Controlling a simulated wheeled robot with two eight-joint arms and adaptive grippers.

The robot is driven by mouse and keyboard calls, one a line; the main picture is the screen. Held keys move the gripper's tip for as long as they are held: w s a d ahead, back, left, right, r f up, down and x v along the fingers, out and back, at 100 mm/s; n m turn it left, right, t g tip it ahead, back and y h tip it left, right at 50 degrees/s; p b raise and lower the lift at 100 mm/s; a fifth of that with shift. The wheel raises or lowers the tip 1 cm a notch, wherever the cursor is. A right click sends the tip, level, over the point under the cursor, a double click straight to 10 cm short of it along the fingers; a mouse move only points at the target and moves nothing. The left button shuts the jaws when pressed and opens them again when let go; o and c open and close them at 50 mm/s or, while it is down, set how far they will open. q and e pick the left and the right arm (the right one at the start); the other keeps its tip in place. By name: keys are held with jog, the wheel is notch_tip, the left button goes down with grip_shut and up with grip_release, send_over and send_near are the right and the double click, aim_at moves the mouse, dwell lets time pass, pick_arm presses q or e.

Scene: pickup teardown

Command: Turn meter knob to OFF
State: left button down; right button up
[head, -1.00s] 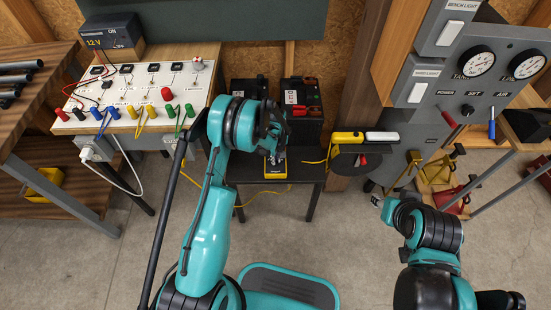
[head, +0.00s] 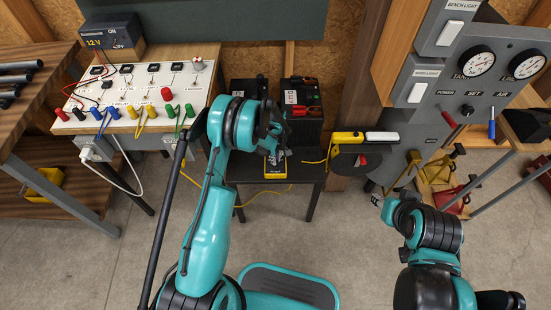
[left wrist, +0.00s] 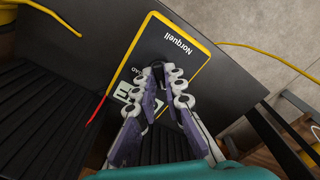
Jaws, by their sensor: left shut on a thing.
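The meter (head: 275,172) is a yellow-edged handheld unit lying on the small black table. In the left wrist view the meter (left wrist: 180,52) shows a dark face, the word "Norquell" and a display partly covered by my fingers. My left gripper (head: 276,156) is over the meter. In the left wrist view its fingers (left wrist: 165,72) close on the dark round knob (left wrist: 157,65) on the meter's face. The fingers hide most of the knob, and its pointer cannot be read. My right gripper (head: 376,201) is away to the right over the floor, too small to judge.
Two black batteries (head: 302,115) stand behind the meter on the small table (head: 312,172). A yellow lead (left wrist: 270,55) runs near the meter. A panel with wires (head: 145,75) is at left, a grey gauge panel (head: 440,100) at right.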

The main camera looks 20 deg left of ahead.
pick_arm(q)
jog(key=c, duration=1.2)
grip_release()
jog(key=shift+f, duration=0.15)
notch_tip(320, 180, up, 12)
jog(key=shift+r, duration=0.1)
jog(key=s+r+m+t, duration=0.25)
jog(key=s+r, duration=0.25)
jog(key=r, duration=0.4)
jog(key=s+r+m+t, duration=0.1)
jog(key=s+r+m, duration=0.2)
jog(key=s+r, duration=0.45)
jog(key=s+r+m+t, duration=0.1)
jog(key=s+m, duration=0.1)
jog(key=s, duration=0.2)
jog(key=s+r+m+t, duration=0.1)
jog(key=s+r+m, duration=0.1)
jog(key=s, duration=0.3)
jog(key=s+r+m+t, duration=0.1)
jog(key=s+m, duration=0.2)
jog(key=s, duration=0.1)
jog(key=shift+s+a+r+t, duration=0.1)
jog(key=shift+s+r+t, duration=0.15)
jog(key=shift+s+t, duration=0.1)
